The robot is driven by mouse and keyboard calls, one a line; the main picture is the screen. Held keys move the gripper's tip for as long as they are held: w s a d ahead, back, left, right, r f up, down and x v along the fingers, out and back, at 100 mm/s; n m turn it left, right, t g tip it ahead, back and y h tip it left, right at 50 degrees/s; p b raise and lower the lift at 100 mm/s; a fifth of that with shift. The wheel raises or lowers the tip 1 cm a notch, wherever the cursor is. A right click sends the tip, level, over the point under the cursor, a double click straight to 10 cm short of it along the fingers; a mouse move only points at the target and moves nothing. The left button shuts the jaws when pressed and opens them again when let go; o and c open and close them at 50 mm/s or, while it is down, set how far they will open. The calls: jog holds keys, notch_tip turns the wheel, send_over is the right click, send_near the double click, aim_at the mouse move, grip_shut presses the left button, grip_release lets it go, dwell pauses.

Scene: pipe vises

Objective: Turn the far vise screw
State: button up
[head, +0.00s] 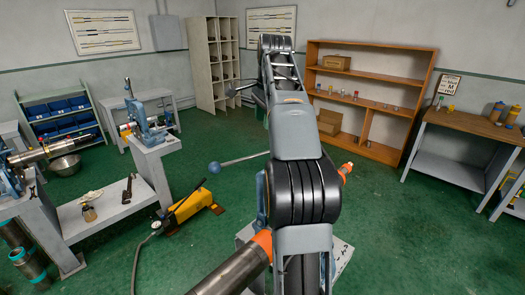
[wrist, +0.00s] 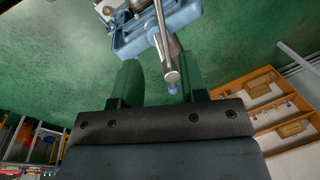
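A blue vise (wrist: 160,25) is at the top of the wrist view, with a metal bar (wrist: 163,40) running from it toward my gripper. The bar ends in a small bluish ball (wrist: 173,88). My gripper (wrist: 160,80) is open, with a dark green finger on either side of the bar's end in the picture; I cannot tell how deep the bar lies between them. In the head view, a bar with a blue ball end (head: 214,167) sticks out left from behind my arm. The blue vise behind it (head: 261,190) is mostly hidden by my arm, and my fingertips are not clear there.
A large pipe (head: 235,270) with an orange end lies low at the front. Another blue vise (head: 150,125) stands on a grey bench at left. A yellow pump (head: 190,207) with a hose is on the green floor.

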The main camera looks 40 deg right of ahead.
aim_at(262, 153)
jog(key=f, duration=0.3)
jog(key=w+f, duration=0.1)
jog(key=f, duration=0.3)
jog(key=w+f+b, duration=0.1)
jog(key=f, duration=0.3)
jog(key=shift+d+f, duration=0.1)
jog(key=shift+f, duration=0.05)
jog(key=shift+w, duration=0.1)
jog(key=shift+c, duration=0.4)
grip_shut()
